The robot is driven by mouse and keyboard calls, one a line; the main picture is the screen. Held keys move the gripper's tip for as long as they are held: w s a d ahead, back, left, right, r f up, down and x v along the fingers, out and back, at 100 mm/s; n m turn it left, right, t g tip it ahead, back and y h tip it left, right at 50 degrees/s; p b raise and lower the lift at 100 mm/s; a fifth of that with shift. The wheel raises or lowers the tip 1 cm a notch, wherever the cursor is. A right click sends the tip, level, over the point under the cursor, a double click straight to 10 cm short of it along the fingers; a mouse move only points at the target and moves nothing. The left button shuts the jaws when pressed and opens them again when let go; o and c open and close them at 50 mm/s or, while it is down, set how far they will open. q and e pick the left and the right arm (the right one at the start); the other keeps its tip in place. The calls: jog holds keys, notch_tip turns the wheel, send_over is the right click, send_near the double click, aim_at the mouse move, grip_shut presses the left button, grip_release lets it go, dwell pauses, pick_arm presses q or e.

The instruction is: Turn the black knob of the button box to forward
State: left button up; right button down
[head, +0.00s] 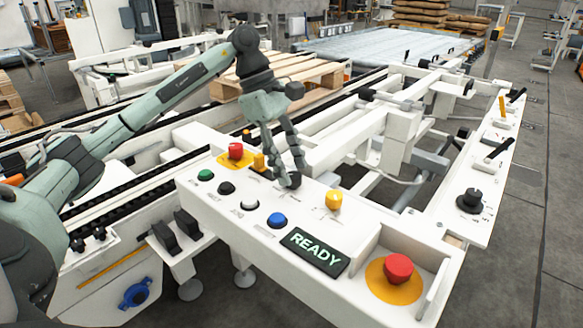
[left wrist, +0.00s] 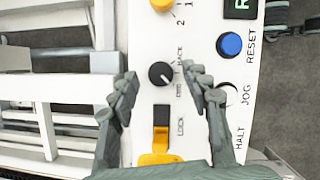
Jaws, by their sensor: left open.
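The button box (head: 330,285) is a white panel with coloured buttons and a lit READY display (head: 314,252). My left gripper (head: 289,168) reaches down over its back edge. In the left wrist view, the small round black knob (left wrist: 161,74) lies between the fingertips of the open left gripper. One finger is on each side of the knob, with visible gaps. The knob has a pale mark; its exact setting and the small labels beside it are hard to read. In the head view, the fingers partly hide the knob. My right gripper is out of view.
A yellow knob (head: 334,200), a blue button (head: 276,220) and a red emergency button (head: 398,268) stand nearby. A yellow lock part (left wrist: 160,143) lies near the fingers. Another black knob (head: 470,200) sits on the right rail. White conveyor frames stand behind the box.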

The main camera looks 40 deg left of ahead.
pick_arm(q)
jog(key=v, duration=1)
jog(key=shift+a+r, duration=0.2)
jog(key=shift+r, duration=0.15)
jog(key=shift+s+f, duration=0.1)
jog(key=shift+s, duration=0.05)
